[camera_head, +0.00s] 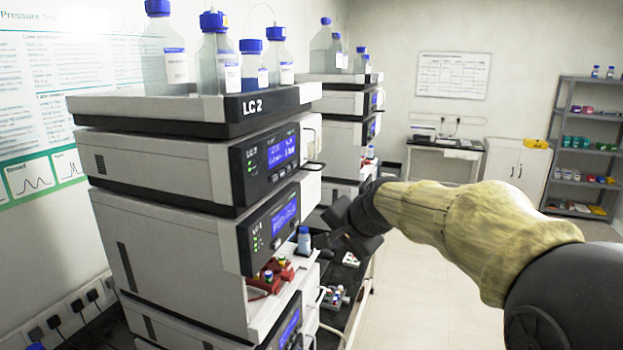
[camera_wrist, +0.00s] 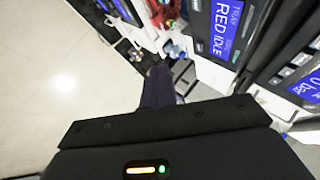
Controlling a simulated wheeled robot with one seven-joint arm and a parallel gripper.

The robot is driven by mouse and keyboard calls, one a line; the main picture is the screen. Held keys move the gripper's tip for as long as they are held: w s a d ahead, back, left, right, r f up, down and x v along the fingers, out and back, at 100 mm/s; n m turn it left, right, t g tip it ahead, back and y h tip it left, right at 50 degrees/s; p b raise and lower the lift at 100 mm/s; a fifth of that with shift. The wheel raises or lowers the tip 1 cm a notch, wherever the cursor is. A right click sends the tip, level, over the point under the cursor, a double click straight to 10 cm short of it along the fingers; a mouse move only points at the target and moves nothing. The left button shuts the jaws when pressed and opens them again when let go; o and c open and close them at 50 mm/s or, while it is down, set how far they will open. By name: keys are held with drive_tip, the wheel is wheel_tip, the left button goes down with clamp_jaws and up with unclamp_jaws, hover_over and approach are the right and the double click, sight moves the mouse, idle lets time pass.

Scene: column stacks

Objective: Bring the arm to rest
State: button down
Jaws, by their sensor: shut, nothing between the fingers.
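My arm reaches in from the right in the head view, its forearm wrapped in a yellowish cover. My gripper (camera_head: 332,238) hangs in front of the LC 2 stack (camera_head: 172,165), close to the stack's right front side. In the wrist view the fingers (camera_wrist: 158,72) are together with nothing between them. I cannot tell from these views whether the gripper touches the stack or the bench.
Bottles with blue caps (camera_head: 219,62) stand in the tray on top of the stack. A small blue-capped bottle (camera_head: 304,241) and red vial holder (camera_head: 271,278) sit near my gripper. A second stack (camera_head: 345,105) is behind. The floor (camera_head: 430,290) at right is clear.

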drive_tip(key=s+d+f+n+g+h+b, duration=0.1)
drive_tip(key=s+d+f+n+g+h, duration=0.1)
drive_tip(key=s+d+f, duration=0.4)
drive_tip(key=s+d+f+n+g+h+b, duration=0.2)
drive_tip(key=s+d+f+n, duration=0.3)
drive_tip(key=s+f, duration=1.1)
wheel_tip(320, 180, down, 4)
drive_tip(key=shift+s+d+n+g, duration=0.3)
drive_tip(key=shift+d+g, duration=0.2)
drive_tip(key=shift+g, duration=0.1)
drive_tip(key=shift+w+a, duration=0.1)
drive_tip(key=shift+a, duration=0.05)
